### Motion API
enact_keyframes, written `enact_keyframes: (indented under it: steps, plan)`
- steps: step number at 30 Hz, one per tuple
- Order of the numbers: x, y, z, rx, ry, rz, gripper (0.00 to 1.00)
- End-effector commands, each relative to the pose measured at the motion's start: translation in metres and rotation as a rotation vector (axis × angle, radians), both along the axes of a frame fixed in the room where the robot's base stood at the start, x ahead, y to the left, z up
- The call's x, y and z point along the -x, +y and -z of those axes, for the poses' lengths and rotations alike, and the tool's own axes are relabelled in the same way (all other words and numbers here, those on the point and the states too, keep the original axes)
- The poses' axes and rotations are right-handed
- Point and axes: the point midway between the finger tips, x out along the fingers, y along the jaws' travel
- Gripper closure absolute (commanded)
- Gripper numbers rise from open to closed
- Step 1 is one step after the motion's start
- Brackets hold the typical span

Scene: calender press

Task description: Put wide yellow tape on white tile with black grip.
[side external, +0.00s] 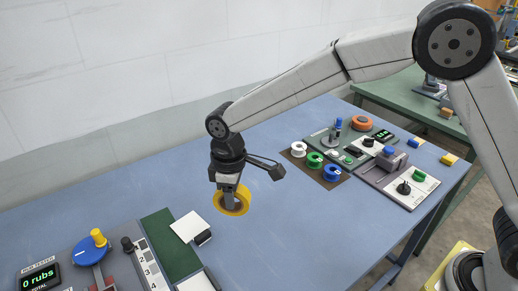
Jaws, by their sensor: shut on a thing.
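My gripper (230,205) is shut on the wide yellow tape (242,199), a thick yellow ring. It holds the tape above the blue table, or close to its surface; the exact height cannot be told. The white tile (187,226) lies to the left of the tape and a little nearer the camera, at the edge of a dark green strip. Its black grip (203,238) is at its right side. The tape and the tile are apart. The gripper hides part of the ring.
The rub tester (90,252) with a blue disc and yellow knob stands at the lower left. Another white piece (195,282) lies at the bottom edge. A brown mat (299,173) holds white, green and blue rolls. Devices stand behind it at right. The table's middle is clear.

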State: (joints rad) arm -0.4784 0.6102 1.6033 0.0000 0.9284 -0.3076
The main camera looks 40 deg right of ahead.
Motion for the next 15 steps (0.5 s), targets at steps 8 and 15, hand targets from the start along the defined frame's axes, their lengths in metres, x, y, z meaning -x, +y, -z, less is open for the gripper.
enact_keyframes:
  steps: [8, 15]
  plan:
    - [-0.031, 0.012, 0.015, 0.000, 0.000, 0.001, 1.00]
    - [-0.054, 0.022, 0.027, 0.000, 0.000, 0.000, 1.00]
